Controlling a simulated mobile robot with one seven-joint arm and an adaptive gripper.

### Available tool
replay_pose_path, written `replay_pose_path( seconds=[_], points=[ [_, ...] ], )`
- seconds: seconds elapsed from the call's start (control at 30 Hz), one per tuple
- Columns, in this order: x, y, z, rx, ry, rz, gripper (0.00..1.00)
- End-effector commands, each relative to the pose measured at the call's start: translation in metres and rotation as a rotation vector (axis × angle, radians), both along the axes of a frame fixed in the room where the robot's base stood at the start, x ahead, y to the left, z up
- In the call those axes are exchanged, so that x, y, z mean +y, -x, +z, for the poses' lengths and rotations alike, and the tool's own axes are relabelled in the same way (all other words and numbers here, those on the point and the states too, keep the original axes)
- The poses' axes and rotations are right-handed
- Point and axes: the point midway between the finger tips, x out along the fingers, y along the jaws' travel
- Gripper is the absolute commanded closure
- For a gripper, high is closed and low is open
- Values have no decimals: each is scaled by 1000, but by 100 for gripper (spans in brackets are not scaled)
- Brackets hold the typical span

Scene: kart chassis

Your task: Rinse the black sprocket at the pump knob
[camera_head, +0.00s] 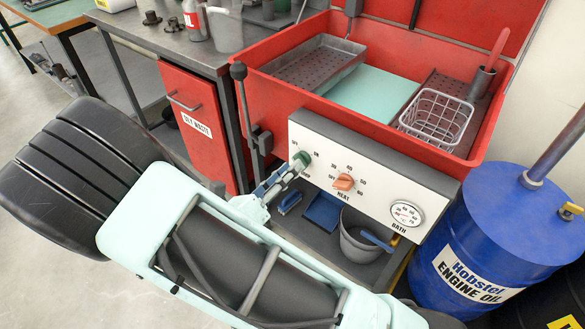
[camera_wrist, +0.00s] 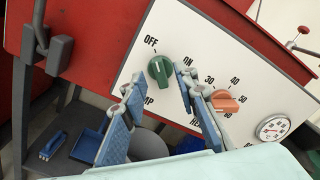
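The green pump knob (camera_head: 303,157) is on the white front panel (camera_head: 335,158) of the red wash basin. It also shows in the wrist view (camera_wrist: 160,69), its grip pointing roughly toward OFF. My gripper (camera_head: 292,168) is at the knob. In the wrist view its blue-padded fingers (camera_wrist: 159,76) are spread, with one tip on each side of the knob. Nothing is held; whether the fingers touch the knob is unclear. I cannot make out a black sprocket in the basin. Small dark parts (camera_head: 151,18) stand on the bench, too small to identify.
The red basin (camera_head: 284,52) holds a perforated grey tray (camera_head: 318,62) and a wire basket (camera_head: 437,117). The orange heat knob (camera_head: 343,182) is close to the right of my gripper. A black lever (camera_head: 246,115) stands left. A blue oil drum (camera_head: 478,235) is at right.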

Motion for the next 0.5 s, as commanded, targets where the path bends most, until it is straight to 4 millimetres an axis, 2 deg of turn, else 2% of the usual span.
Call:
replay_pose_path(
  seconds=[0.2,0.5],
  points=[
    [-12,-15,0,0,-1,-1,72],
    [-13,-17,0,0,-1,1,72]
  ],
)
